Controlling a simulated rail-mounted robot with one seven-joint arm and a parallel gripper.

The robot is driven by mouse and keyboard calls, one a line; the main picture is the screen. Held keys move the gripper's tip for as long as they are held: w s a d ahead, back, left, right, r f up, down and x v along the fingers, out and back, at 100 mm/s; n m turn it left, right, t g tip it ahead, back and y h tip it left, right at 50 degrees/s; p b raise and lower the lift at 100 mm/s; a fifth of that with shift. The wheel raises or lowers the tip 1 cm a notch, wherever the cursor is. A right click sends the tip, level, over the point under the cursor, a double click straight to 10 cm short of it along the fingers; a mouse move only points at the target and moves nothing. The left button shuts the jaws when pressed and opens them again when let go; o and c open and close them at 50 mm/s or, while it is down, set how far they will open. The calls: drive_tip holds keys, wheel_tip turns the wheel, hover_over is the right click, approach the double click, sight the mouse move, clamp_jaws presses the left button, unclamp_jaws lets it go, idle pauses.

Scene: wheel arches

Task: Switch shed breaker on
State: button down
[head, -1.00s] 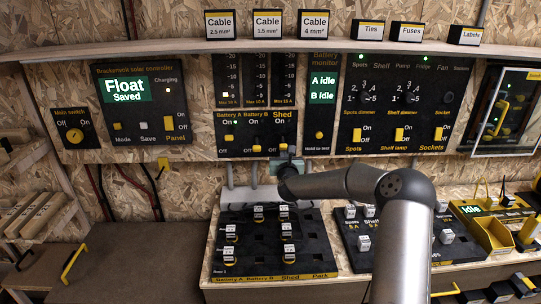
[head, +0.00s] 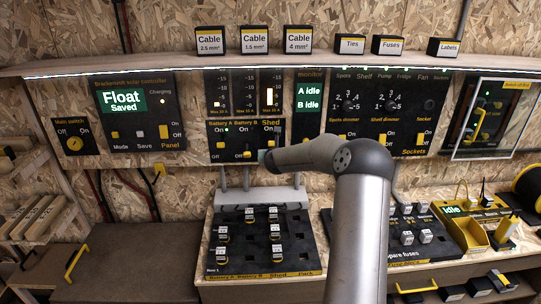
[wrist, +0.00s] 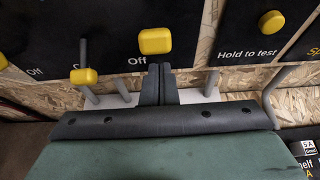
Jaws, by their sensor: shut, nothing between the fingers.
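The breaker panel (head: 232,154) has levers under Battery A, Battery B and Shed. In the wrist view, the shed breaker's yellow knob (wrist: 154,41) sits higher than the Battery B knob (wrist: 83,76), which hangs low on its stalk. In the head view, my gripper and arm hide the shed lever. The shed meter (head: 270,97) shows a tall lit bar.
The hold-to-test knob (wrist: 271,22) is right of my gripper. Grey conduits (wrist: 212,84) run below the panel. A fuse board (head: 296,245) with several fuses lies on the bench beneath. A shelf (head: 180,66) with label boxes runs above the panels.

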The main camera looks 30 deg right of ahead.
drive_tip(key=shift+r, duration=0.5)
wheel_tip(320, 180, down, 4)
drive_tip(key=s+b, duration=0.1)
drive_tip(key=b, duration=0.5)
drive_tip(key=s+a+r+b, duration=0.1)
drive_tip(key=s+a+r, duration=0.2)
drive_tip(key=s+r, duration=0.4)
drive_tip(key=shift+a+r, duration=0.2)
drive_tip(key=shift+a, duration=0.1)
drive_tip(key=shift+s, duration=0.1)
